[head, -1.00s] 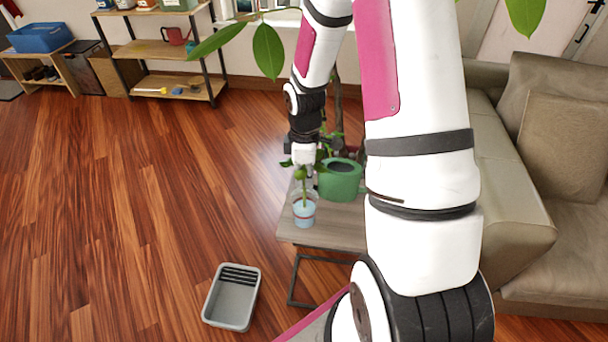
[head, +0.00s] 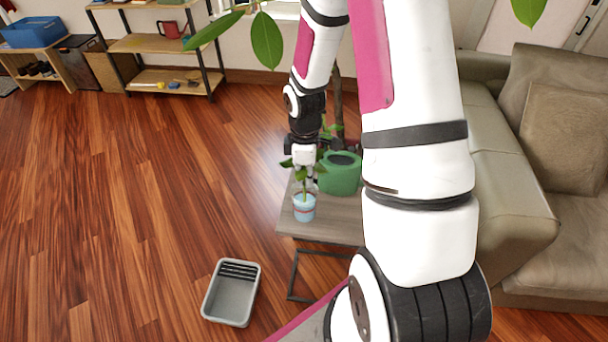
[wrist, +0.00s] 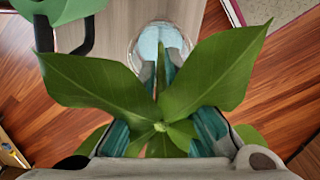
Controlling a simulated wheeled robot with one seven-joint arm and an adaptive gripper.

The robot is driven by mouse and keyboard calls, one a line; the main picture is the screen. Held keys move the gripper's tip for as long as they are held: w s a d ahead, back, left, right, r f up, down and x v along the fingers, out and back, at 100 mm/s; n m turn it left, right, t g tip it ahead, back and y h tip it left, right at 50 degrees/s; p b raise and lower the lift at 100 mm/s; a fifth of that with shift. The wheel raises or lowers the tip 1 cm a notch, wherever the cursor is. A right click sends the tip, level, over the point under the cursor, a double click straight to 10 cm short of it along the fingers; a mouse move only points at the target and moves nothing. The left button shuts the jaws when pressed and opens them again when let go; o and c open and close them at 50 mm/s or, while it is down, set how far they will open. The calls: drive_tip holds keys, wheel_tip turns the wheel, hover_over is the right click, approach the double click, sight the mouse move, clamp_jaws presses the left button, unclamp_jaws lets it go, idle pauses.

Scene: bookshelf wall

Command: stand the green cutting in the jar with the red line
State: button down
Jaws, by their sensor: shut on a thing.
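The green cutting (head: 304,184) hangs upright with its leaves spread around my gripper (head: 307,178). My gripper points down and is shut on the cutting; the leaves hide most of the grip. In the wrist view the cutting's leaves (wrist: 215,70) partly cover the jar (wrist: 160,40).
A grey bin (head: 231,293) lies on the floor in front. A sofa (head: 510,215) is at the right, shelves (head: 150,43) at the back left.

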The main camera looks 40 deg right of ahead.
sight(304, 185)
drive_tip(key=shift+f+b, duration=0.85)
drive_tip(key=shift+f, duration=0.75)
drive_tip(key=c, duration=1.3)
unclamp_jaws()
wheel_tip(304, 185, up, 9)
drive_tip(key=p, duration=0.6)
drive_tip(key=shift+r+p, duration=0.1)
drive_tip(key=shift+p, duration=0.25)
